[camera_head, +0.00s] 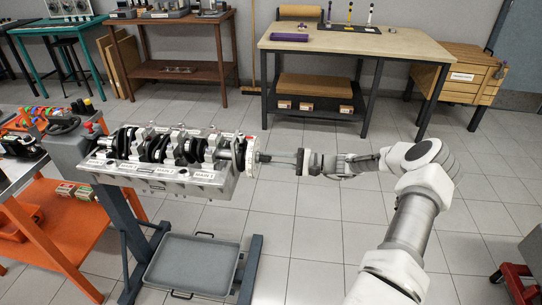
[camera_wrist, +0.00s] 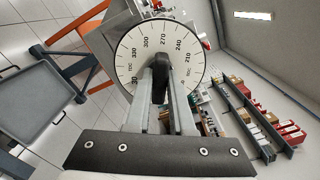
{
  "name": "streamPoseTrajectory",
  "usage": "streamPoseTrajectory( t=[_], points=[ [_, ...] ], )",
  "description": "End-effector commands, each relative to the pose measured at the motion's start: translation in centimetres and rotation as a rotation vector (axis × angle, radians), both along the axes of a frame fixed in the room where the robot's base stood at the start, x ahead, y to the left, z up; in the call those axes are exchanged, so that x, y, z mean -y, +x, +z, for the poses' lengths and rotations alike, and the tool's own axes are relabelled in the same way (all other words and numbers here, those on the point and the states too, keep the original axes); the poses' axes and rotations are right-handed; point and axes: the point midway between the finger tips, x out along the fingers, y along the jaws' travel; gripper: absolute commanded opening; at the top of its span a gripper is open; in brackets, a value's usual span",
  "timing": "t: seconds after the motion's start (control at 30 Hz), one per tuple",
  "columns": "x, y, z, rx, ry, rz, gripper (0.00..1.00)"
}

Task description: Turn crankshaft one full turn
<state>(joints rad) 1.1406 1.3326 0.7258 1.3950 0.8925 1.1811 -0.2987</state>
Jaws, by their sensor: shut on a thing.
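The crankshaft (camera_head: 160,145) lies in the upturned engine block (camera_head: 200,178), which hangs on a stand; its dark counterweights and several bearing caps show. A white degree wheel (camera_head: 251,157) is on the crankshaft's right end. In the wrist view the degree wheel (camera_wrist: 190,48) faces me with numbers 210 to 330, TDC and 30 readable. My gripper (camera_head: 268,158) reaches in from the right, level with the shaft. In the wrist view my gripper (camera_wrist: 161,80) is shut on a dark handle (camera_wrist: 160,72) in front of the wheel; the fingers hide part of it.
An orange cart (camera_head: 60,220) with parts stands left of the engine stand. A grey drip tray (camera_head: 192,265) lies below the block. A workbench (camera_head: 350,50) stands at the back. Floor right of the stand is clear (camera_head: 310,235).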

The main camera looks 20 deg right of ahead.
Motion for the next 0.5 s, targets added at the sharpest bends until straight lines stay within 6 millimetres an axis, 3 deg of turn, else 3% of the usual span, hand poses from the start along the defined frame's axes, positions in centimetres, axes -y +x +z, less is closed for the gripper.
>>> streamPoseTrajectory(
  t=[0.5],
  points=[
    [0.02,0.02,0.15,-0.406,0.272,0.001,0.00]
  ],
)
